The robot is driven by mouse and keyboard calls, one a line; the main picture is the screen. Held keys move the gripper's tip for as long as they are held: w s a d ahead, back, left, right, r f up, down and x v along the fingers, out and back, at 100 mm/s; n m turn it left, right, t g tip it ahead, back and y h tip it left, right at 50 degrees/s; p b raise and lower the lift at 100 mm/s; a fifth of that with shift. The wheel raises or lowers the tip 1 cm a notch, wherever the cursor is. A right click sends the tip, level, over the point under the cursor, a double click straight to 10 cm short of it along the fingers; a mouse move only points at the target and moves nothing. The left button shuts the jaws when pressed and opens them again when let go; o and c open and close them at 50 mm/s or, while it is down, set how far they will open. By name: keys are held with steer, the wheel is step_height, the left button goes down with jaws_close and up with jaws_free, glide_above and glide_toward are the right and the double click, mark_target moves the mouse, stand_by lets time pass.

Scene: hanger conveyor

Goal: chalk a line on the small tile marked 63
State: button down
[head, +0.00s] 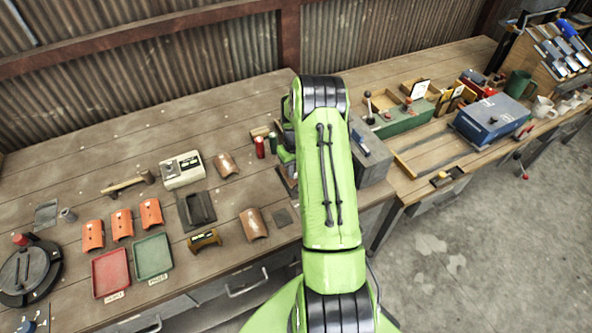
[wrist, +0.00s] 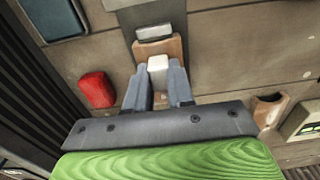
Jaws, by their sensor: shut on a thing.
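My gripper (wrist: 158,78) is shut on a small white block (wrist: 158,66), which looks like the chalk, in the wrist view. Beyond the block is an orange-brown holder or tile (wrist: 172,48) with a grey piece on it; I cannot tell whether the block touches it. Curved tiles lie on the bench: several orange ones at the left, such as this tile (head: 122,224), and two brown ones, a far tile (head: 226,165) and a near tile (head: 253,223). No number 63 is readable on any tile.
A pale box device (head: 182,170), a hammer (head: 127,185), a red tray (head: 110,273) and a green tray (head: 152,256) are on the bench. The bench's back left is clear.

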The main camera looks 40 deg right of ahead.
steer(key=shift+s+a, duration=0.25)
steer(key=shift+s, duration=0.55)
steer(key=shift+w+f, duration=0.1)
steer(key=shift+w, duration=0.05)
steer(key=shift+w+d+b, duration=0.2)
steer(key=shift+w+b, duration=0.25)
steer(key=shift+w, duration=0.2)
steer(key=shift+s, duration=0.15)
steer(key=shift+s+a, duration=0.25)
steer(key=shift+s, duration=0.45)
